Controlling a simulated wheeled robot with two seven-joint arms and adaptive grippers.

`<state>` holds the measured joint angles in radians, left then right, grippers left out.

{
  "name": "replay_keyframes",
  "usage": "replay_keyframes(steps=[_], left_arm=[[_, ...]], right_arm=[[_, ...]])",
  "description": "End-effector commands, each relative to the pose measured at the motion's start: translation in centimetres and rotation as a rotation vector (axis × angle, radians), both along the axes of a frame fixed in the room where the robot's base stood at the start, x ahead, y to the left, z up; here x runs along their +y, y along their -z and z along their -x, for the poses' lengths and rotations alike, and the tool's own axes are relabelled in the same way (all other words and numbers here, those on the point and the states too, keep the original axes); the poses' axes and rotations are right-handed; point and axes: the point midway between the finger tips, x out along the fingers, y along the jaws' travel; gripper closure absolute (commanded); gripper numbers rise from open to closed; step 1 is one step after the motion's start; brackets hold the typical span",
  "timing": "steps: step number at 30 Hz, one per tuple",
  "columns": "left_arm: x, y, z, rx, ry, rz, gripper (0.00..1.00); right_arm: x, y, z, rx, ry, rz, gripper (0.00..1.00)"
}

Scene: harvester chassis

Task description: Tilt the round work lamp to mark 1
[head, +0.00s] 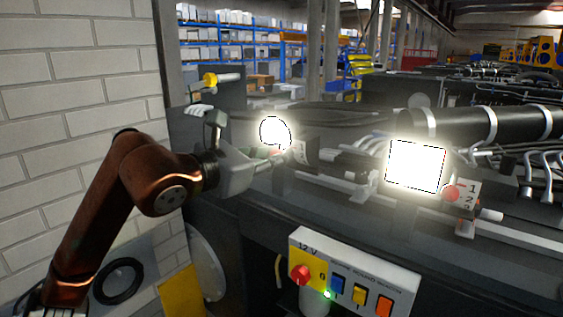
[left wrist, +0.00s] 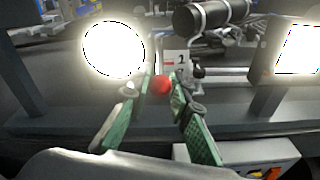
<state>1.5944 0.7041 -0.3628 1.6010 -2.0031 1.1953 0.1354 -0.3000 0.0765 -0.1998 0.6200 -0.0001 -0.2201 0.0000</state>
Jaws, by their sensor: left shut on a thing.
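The round work lamp (head: 274,130) glows white on the machine in the head view; it also shows at upper left in the left wrist view (left wrist: 113,48). My left gripper (head: 270,160) is just below the lamp. In the left wrist view its green-padded fingers (left wrist: 162,92) are on either side of a red knob (left wrist: 162,84) and shut on it. Behind the knob is a white mark plate (left wrist: 181,60) with a readable 1 and a red line beside it. The lower part of the plate is hidden. My right gripper is not in view.
A lit square lamp (head: 415,165) stands to the right, with its own red knob (head: 451,193) and numbered plate (head: 471,191). A 12 V switch box (head: 352,270) is below in front. Black pipes (head: 470,127) run behind. A brick wall (head: 80,100) stands at left.

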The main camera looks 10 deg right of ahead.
Motion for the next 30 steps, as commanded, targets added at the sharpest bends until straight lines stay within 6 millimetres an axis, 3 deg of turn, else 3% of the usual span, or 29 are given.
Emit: replay_keyframes(steps=[3,17,18,26,30], left_arm=[[0.08,-0.98,0.20,-0.011,0.002,0.009,1.00],[0.06,-1.14,0.15,-0.011,0.002,0.009,1.00],[0.06,-1.13,0.15,-0.011,0.002,0.009,0.82],[-0.03,-0.80,0.07,-0.005,0.002,0.004,0.64],[-0.07,-0.69,0.06,-0.004,0.002,0.003,0.64]], right_arm=[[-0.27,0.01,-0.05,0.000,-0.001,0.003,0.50],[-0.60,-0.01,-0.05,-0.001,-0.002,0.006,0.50],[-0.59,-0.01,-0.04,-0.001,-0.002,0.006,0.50],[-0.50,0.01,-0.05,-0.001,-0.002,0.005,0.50],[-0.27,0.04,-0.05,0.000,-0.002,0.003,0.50]])
